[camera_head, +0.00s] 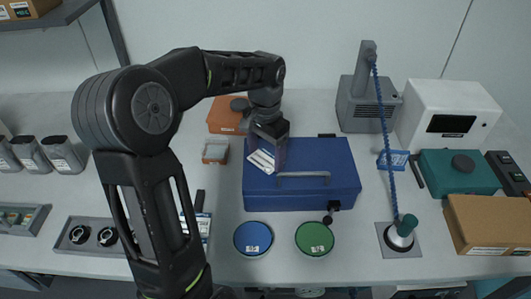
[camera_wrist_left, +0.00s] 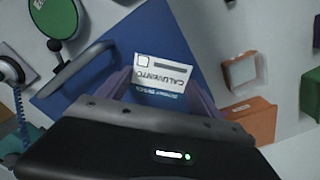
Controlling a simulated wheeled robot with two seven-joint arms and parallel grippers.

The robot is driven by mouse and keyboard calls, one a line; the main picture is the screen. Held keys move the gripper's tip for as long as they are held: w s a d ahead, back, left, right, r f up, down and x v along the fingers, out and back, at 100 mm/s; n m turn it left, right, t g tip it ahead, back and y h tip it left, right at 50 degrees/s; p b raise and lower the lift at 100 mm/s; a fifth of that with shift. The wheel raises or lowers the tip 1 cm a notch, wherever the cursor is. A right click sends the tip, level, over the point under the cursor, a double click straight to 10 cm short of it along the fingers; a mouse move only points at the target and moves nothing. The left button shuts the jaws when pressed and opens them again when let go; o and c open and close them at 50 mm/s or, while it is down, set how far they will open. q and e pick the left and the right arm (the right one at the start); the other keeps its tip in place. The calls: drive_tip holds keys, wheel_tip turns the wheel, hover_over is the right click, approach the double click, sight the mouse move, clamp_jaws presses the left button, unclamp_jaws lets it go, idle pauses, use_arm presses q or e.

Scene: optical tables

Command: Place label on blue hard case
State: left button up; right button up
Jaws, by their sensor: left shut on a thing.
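The blue hard case (camera_head: 335,180) stands on the table in the middle of the head view, with a grey handle on its front; it also fills much of the left wrist view (camera_wrist_left: 185,50). My left gripper (camera_head: 268,160) is over the left part of the case. It is shut on a white label (camera_head: 262,161), which shows between the fingers in the left wrist view (camera_wrist_left: 162,72), with dark print on it. I cannot tell whether the label touches the case. My right gripper is not in view.
An orange box (camera_head: 228,113) and a small orange tray (camera_head: 215,153) are left of the case. A blue disc (camera_head: 253,238) and a green disc (camera_head: 314,238) lie in front. A grey device (camera_head: 360,105) with a blue coiled cable stands behind right.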

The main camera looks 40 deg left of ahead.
sight(266, 160)
use_arm(q)
drive_tip(key=shift+s+d+f+b, duration=0.1)
drive_tip(key=shift+s+f+b, duration=0.25)
drive_tip(key=shift+f, duration=0.45)
drive_tip(key=o, duration=1.3)
drive_tip(key=shift+f, duration=0.1)
drive_tip(key=shift+w+r+p, duration=0.1)
drive_tip(key=shift+r+p, duration=0.45)
drive_tip(key=shift+r, duration=0.15)
wheel_tip(266, 160, up, 12)
drive_tip(key=p, duration=0.2)
drive_tip(key=shift+w+r, duration=0.2)
